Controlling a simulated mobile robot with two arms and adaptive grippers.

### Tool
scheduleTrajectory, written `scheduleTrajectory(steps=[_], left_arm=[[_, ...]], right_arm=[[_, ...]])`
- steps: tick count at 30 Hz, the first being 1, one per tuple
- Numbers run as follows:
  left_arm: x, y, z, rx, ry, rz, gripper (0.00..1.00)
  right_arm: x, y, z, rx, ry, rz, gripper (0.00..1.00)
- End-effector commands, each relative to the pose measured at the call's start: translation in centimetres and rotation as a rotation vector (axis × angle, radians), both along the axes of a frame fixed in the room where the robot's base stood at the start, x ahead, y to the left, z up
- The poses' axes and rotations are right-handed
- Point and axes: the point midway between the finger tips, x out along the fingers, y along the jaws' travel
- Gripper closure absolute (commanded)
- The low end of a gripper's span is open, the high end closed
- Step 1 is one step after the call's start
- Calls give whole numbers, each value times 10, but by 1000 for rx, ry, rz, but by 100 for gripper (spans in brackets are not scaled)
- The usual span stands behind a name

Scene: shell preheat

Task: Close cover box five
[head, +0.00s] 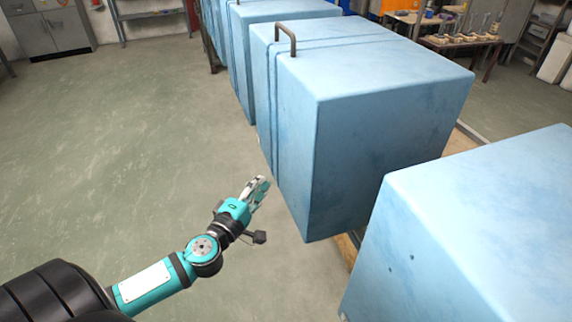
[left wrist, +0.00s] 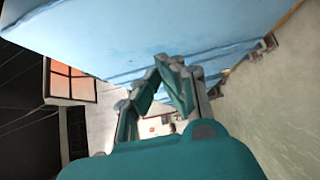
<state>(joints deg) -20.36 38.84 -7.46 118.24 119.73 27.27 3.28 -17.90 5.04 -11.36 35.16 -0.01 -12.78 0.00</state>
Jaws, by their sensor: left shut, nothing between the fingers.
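A large light-blue box (head: 390,110) stands in the middle of the head view. Its left end has a slab-like cover (head: 262,70) with seams running down beside it and a dark bar handle (head: 286,38) at the top edge. I cannot tell which box is number five, nor whether the cover is fully shut. My left gripper (head: 262,183) is shut and empty, low beside the box's left side, apart from it or nearly touching. In the left wrist view, the closed fingers (left wrist: 170,62) are just below a blue surface (left wrist: 150,30). My right gripper is not in view.
Another blue box (head: 480,220) stands at the near right, and more blue boxes (head: 270,12) continue behind. Green-grey floor (head: 130,140) lies open at left. A grey cabinet (head: 50,32) and a shelf (head: 150,12) stand far left, a cluttered table (head: 455,40) far right.

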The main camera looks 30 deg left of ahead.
Motion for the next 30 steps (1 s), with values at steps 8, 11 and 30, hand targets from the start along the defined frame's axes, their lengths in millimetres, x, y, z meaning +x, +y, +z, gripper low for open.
scheduleTrajectory(steps=[8,11,30], left_arm=[[60,5,2,1,-4,1,100],[76,1,2,-2,-3,0,100],[99,-21,0,2,1,-1,100]], right_arm=[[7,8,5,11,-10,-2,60],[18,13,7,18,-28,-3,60],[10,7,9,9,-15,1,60]])
